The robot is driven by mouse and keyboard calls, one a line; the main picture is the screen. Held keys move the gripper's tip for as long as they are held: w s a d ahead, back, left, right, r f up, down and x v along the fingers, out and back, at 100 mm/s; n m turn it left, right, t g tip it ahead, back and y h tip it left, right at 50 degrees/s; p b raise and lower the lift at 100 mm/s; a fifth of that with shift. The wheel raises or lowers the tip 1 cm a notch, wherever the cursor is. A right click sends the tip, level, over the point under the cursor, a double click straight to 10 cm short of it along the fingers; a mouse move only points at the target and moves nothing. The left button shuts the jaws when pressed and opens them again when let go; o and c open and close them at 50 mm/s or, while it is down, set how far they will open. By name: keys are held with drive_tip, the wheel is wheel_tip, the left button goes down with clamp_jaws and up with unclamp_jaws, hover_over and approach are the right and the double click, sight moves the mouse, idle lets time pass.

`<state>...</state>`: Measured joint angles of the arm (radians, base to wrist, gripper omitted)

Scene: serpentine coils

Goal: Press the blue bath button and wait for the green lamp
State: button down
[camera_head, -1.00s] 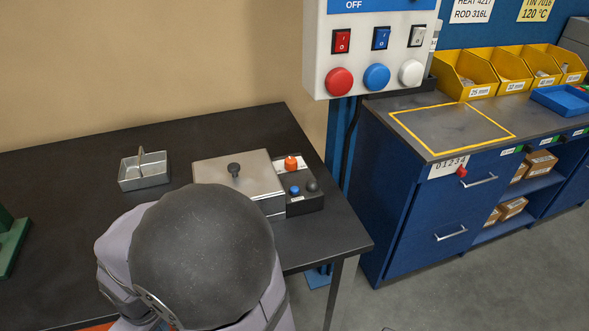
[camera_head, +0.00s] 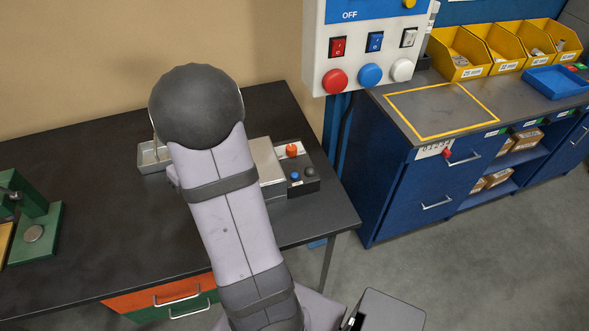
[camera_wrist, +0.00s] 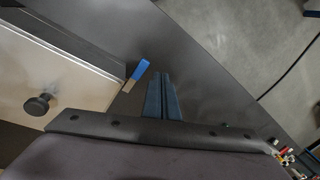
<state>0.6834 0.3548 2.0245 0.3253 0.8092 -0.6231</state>
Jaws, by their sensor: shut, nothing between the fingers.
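The bath (camera_head: 270,168) is a steel box on the dark bench, mostly hidden behind my arm in the head view. Its control box (camera_head: 304,187) stands at its right side, with a small blue button (camera_head: 295,176), a dark unlit dome (camera_head: 310,171) and an orange knob (camera_head: 291,150). No green light shows. In the wrist view the bath's lid (camera_wrist: 65,75) with its black knob (camera_wrist: 38,104) is at the left. My gripper (camera_wrist: 160,76) is shut and empty, to the right of the lid; the head view hides it. A small blue strip (camera_wrist: 138,70), unclear, shows left of the fingertips.
A wall panel (camera_head: 320,55) with red, blue and white buttons hangs behind the bench's right end. A metal basket (camera_head: 151,158) is partly behind my arm. A green press (camera_head: 35,220) stands at left. A blue cabinet (camera_head: 390,190) is across a gap at right.

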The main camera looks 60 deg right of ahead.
drive_tip(key=s+d+t, duration=0.1)
drive_tip(key=d, duration=0.4)
drive_tip(key=s+d+r+m+t+y, duration=0.1)
drive_tip(key=s+d, duration=0.1)
drive_tip(key=d, duration=0.3)
drive_tip(key=s+d+t, duration=0.1)
drive_tip(key=s+d, duration=0.1)
drive_tip(key=d, duration=0.3)
drive_tip(key=shift+d+r+y, duration=0.25)
drive_tip(key=shift+d+y, duration=0.05)
drive_tip(key=s+d+r+t, duration=0.2)
drive_tip(key=s+d+t, duration=0.2)
drive_tip(key=s+d, duration=0.6)
drive_tip(key=shift+s+d+r, duration=0.2)
drive_tip(key=shift+d+r, duration=0.1)
drive_tip(key=shift+d, duration=0.1)
drive_tip(key=shift+f, duration=0.15)
drive_tip(key=b, duration=0.4)
hover_over(295, 176)
drive_tip(key=f, duration=0.5)
drive_tip(key=s+d+f, duration=0.1)
drive_tip(key=f, duration=0.1)
drive_tip(key=shift+f, duration=0.25)
drive_tip(key=shift+f+b, duration=0.45)
drive_tip(key=shift+f, duration=0.05)
